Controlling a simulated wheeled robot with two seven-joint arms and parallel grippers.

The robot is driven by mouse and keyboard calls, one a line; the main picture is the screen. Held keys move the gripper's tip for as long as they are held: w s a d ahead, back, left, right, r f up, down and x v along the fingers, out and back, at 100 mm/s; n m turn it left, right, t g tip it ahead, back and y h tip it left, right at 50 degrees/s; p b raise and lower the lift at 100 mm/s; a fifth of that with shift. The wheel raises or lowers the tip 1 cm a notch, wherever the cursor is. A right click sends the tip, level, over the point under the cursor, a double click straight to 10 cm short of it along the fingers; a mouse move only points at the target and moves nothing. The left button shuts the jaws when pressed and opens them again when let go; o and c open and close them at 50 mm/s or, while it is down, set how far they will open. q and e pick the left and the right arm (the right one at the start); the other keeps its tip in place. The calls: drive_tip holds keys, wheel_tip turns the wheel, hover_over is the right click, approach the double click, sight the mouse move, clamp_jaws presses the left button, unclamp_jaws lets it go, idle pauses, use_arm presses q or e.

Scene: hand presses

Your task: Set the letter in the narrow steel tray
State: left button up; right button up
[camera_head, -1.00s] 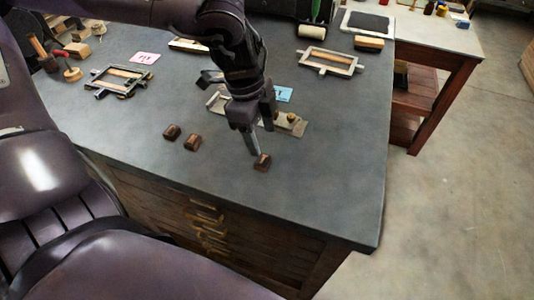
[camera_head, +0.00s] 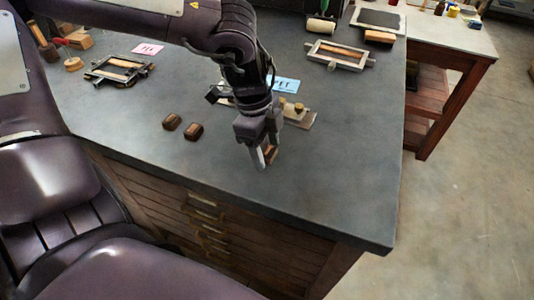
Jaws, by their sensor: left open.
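Several small dark brown letter blocks lie on the dark bench top. Two sit apart to the left, one letter block (camera_head: 171,122) and another letter block (camera_head: 193,132). A third letter block (camera_head: 271,153) is at my left gripper (camera_head: 265,163), which points down with its jaws open. The fingers are beside this block and partly hide it; I cannot tell whether they touch it. The narrow steel tray (camera_head: 304,118), with brass knobs, lies just behind the gripper, its left part hidden by my arm. My right gripper is not in view.
Metal frames lie at left (camera_head: 118,70) and back right (camera_head: 339,56). The bench's front right is clear. A side table (camera_head: 445,40) stands beyond.

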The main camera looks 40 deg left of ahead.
sight(271, 151)
use_arm(q)
drive_tip(key=c, duration=0.9)
drive_tip(key=shift+r+p, duration=1.7)
drive_tip(key=shift+r, duration=0.9)
